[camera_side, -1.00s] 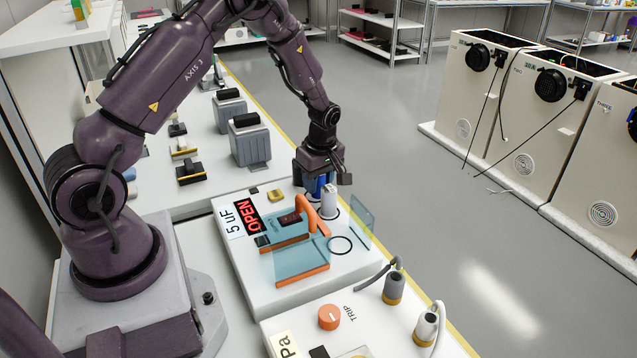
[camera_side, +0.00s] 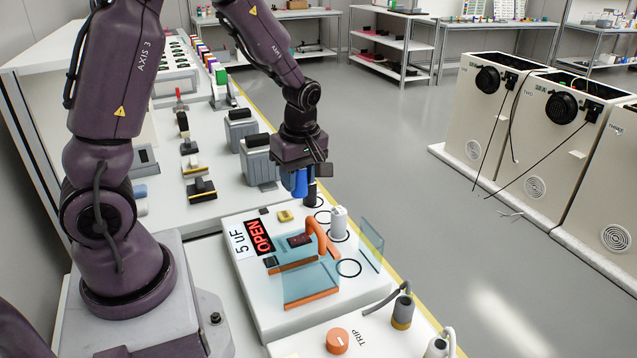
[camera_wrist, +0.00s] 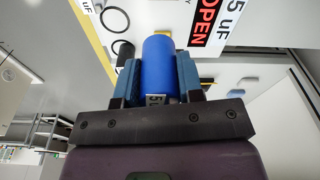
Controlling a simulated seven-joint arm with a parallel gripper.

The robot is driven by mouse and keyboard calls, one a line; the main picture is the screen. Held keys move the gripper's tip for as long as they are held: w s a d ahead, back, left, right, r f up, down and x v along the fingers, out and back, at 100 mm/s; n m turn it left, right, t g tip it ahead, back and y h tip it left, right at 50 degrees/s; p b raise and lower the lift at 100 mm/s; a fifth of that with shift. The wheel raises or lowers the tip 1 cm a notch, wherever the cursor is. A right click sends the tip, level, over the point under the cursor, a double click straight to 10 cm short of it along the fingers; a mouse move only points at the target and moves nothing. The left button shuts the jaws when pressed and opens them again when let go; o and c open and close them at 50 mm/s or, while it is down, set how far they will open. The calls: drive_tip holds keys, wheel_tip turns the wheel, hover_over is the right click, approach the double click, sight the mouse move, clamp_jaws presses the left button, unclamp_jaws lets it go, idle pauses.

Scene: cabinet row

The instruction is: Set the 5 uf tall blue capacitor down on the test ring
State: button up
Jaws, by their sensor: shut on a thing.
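My gripper (camera_side: 300,183) is shut on the tall blue capacitor (camera_wrist: 160,65), which hangs above the back end of the white test fixture (camera_side: 262,300). In the wrist view the capacitor sits between the two blue-padded fingers, with part of a label showing at its near end. Several black rings are drawn on the fixture. A white capacitor (camera_side: 339,222) stands at another ring. The fixture's label reads 5 UF and its red sign reads OPEN.
A clear guard with an orange handle (camera_side: 319,235) and a clear upright panel (camera_side: 371,243) flank the front ring. A dark cylinder (camera_side: 310,192) stands just beside the held capacitor. A TRIP panel with an orange knob (camera_side: 337,341) and grey-topped plugs is nearest the camera.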

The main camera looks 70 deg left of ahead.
drive_tip(key=s+d+r, duration=0.2)
drive_tip(key=s+r, duration=0.2)
drive_tip(key=r, duration=0.4)
drive_tip(key=w+d+n+g, duration=0.1)
drive_tip(key=w+d+n, duration=0.8)
drive_tip(key=d+n, duration=0.25)
drive_tip(key=shift+n+h, duration=0.25)
drive_tip(key=shift+h, duration=0.25)
drive_tip(key=shift+s+a+f, duration=0.1)
drive_tip(key=shift+a+f, duration=0.05)
drive_tip(key=shift+f, duration=2.9)
drive_tip(key=shift+a+f, duration=0.2)
drive_tip(key=shift+f, duration=2.85)
drive_tip(key=shift+s+a+f, duration=0.1)
drive_tip(key=shift+a+f, duration=0.05)
drive_tip(key=shift+f, duration=2.9)
